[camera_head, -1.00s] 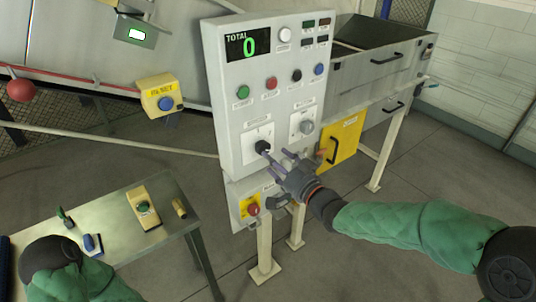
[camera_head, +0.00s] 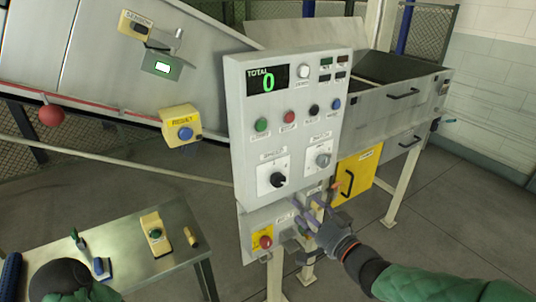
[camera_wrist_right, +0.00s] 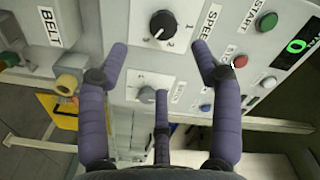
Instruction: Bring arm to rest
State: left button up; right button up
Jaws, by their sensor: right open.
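My right gripper (camera_head: 312,214) is open and empty, with its purple fingers spread. In the head view it is at the lower edge of the grey control panel (camera_head: 240,150), below the black speed knob (camera_head: 278,180). In the right wrist view, the gripper (camera_wrist_right: 160,60) faces the panel, with the speed knob (camera_wrist_right: 163,26) between and beyond its two upper fingertips. The fingers appear clear of the knob. My right arm, in a green sleeve, comes in from the lower right. My left gripper is out of view; only part of that arm shows at bottom left.
A yellow-backed red button (camera_head: 265,242) sits left of the right gripper. A yellow door with a black handle (camera_head: 348,183) is to its right. A metal table (camera_head: 120,235) with small items stands at lower left. Open floor (camera_head: 440,225) lies at right.

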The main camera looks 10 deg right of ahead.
jog(key=a+f+g+h, duration=0.15)
jog(key=f+g, duration=0.25)
jog(key=f, duration=1)
jog(key=a+f+g+h, duration=0.1)
jog(key=a+f+g, duration=0.15)
jog(key=f, duration=1.15)
jog(key=s+a+f+n+g, duration=0.1)
jog(key=s+a+f+g, duration=0.2)
jog(key=s+f, duration=0.7)
jog(key=s+a+f+n+g, duration=0.1)
jog(key=s+a+f+g, duration=0.3)
jog(key=s+f+g, duration=0.3)
jog(key=s+f, duration=0.3)
jog(key=f, duration=0.1)
jog(key=shift+a+n, duration=0.2)
jog(key=shift+n, duration=0.2)
